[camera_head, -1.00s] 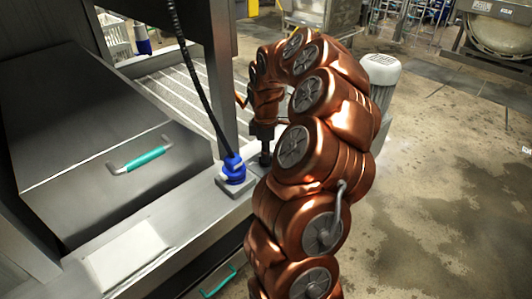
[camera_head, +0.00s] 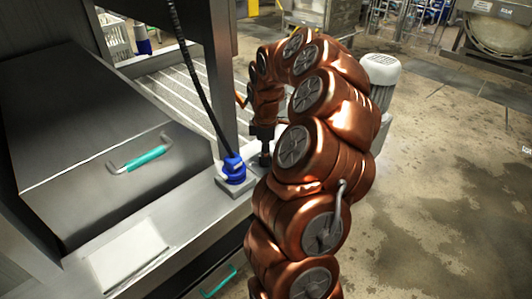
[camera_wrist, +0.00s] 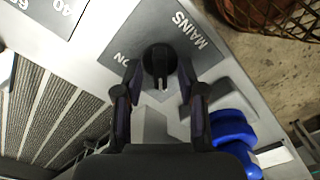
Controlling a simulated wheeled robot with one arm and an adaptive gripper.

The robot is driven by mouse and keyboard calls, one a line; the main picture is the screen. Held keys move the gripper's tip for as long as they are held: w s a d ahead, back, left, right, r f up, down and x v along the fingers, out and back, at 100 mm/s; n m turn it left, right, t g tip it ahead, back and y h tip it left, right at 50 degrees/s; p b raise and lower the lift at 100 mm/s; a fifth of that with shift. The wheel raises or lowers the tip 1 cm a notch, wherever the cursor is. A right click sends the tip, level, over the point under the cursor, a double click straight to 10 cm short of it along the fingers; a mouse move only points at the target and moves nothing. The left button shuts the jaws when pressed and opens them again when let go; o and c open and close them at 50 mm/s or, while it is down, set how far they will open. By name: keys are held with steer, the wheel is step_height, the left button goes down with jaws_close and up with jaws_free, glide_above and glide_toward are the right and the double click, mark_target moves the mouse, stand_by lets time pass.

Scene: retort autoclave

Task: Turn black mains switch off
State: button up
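The black mains switch (camera_wrist: 160,60) shows in the wrist view as a round knob with a raised grip. It sits on a grey plate (camera_wrist: 205,62) marked MAINS, with ON partly visible at its lower left; any OFF mark is not visible. My gripper (camera_wrist: 159,80) is open, one fingertip on each side of the knob, with gaps between fingers and knob. In the head view my gripper (camera_head: 265,152) points down over the metal ledge; my arm hides the switch there.
A blue plug (camera_head: 233,168) with a black cable stands on the ledge left of my gripper; its blue body (camera_wrist: 230,130) also shows in the wrist view. A steel lid (camera_head: 110,150) with a teal handle (camera_head: 146,158) is at left. Open floor lies to the right.

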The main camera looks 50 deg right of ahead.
step_height(320, 180, up, 12)
stand_by(0.6)
stand_by(0.5)
steer(key=a+r, duration=0.1)
steer(key=a, duration=0.2)
steer(key=a+r+p, duration=0.1)
steer(key=a, duration=0.3)
steer(key=a+r, duration=0.1)
steer(key=a, duration=0.2)
steer(key=shift+a+r, duration=0.25)
steer(key=s+a+m+p, duration=0.1)
steer(key=s+a+m, duration=0.1)
steer(key=s+a, duration=0.55)
steer(key=s+a+m+p, duration=0.2)
steer(key=s+a, duration=0.2)
steer(key=a, duration=0.6)
steer(key=s+a+f+m+g, duration=0.1)
steer(key=s+a+m, duration=0.1)
steer(key=s, duration=0.4)
steer(key=s+a+f+m+p, duration=0.1)
steer(key=s+a+m, duration=0.1)
steer(key=s, duration=0.4)
steer(key=shift+s+f+m+g, duration=0.25)
steer(key=shift+f+m+g, duration=0.15)
steer(key=shift+m, duration=0.1)
steer(key=shift+a, duration=0.15)
